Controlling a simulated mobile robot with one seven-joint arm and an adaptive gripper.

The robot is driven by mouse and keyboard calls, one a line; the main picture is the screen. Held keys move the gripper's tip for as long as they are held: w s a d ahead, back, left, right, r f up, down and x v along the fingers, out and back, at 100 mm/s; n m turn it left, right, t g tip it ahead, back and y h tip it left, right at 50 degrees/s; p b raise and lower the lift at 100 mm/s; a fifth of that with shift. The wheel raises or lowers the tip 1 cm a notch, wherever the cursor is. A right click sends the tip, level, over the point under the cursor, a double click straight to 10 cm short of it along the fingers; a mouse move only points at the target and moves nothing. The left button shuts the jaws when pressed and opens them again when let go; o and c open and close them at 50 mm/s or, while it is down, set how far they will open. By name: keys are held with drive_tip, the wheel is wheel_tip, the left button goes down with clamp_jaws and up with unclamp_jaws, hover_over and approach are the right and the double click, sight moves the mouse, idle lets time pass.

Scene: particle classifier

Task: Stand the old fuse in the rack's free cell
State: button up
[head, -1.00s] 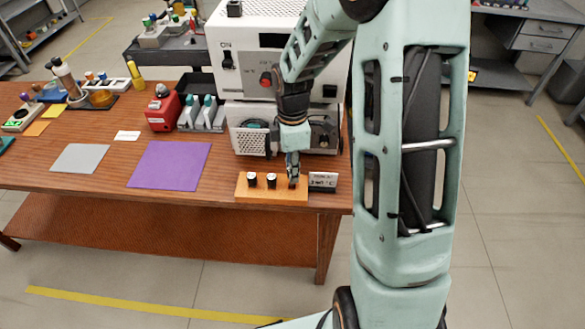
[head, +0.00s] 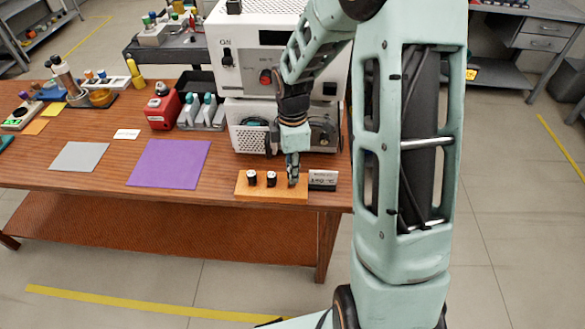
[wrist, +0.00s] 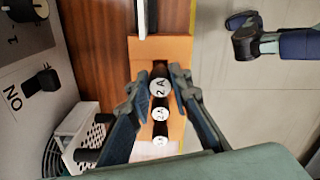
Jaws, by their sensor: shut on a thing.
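The orange wooden rack (head: 272,197) sits at the table's front right edge. Two dark fuses with white tops, the left one (head: 252,178) and the middle one (head: 271,179), stand upright in it. My gripper (head: 292,179) points down over the rack's right end. In the wrist view my gripper (wrist: 157,86) has its fingers on both sides of a third fuse (wrist: 159,88), whose white top is marked "2A". It is shut on this fuse, in line with the other two. The fuse's lower end is hidden, so I cannot tell how deep it sits.
A small labelled sign (head: 323,180) stands just right of the rack. A white instrument (head: 255,130) is close behind my gripper. A purple mat (head: 168,164) and a grey mat (head: 80,157) lie to the left. A red box (head: 162,112) stands farther back.

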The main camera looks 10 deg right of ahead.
drive_tip(key=shift+f+b, duration=0.7)
drive_tip(key=shift+f, duration=0.5)
drive_tip(key=o, duration=1)
drive_tip(key=shift+r, duration=0.15)
wheel_tip(320, 180, up, 12)
drive_tip(key=shift+f, duration=0.1)
